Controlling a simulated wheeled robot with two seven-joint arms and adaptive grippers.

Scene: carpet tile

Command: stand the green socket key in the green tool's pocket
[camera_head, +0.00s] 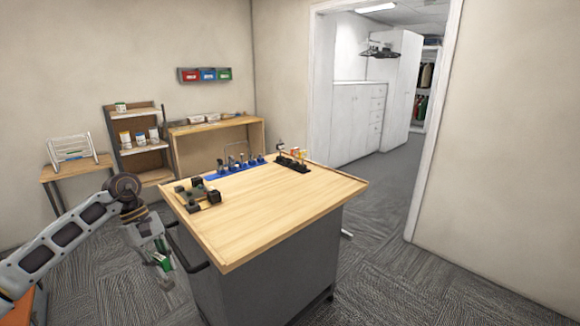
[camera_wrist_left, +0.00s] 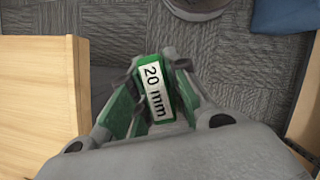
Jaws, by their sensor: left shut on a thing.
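My left gripper (camera_head: 161,260) hangs beside the left side of the workbench, over the carpet and below the level of the top. It is shut on the green socket key (camera_wrist_left: 154,92), whose white label reads "20 mm" in the left wrist view. Green also shows at the fingertips in the head view. The gripper also fills the lower part of the left wrist view (camera_wrist_left: 155,100). A blue holder (camera_head: 222,172) with several upright tools stands at the back of the bench. The green tool's pocket cannot be made out. My right gripper is not in view.
The wooden bench top (camera_head: 268,205) is clear in its middle and front. Dark blocks (camera_head: 198,196) stand at its left edge, and a black rack (camera_head: 291,165) stands at the back right. A dark handle (camera_head: 188,252) projects from the bench's left side, near the gripper.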

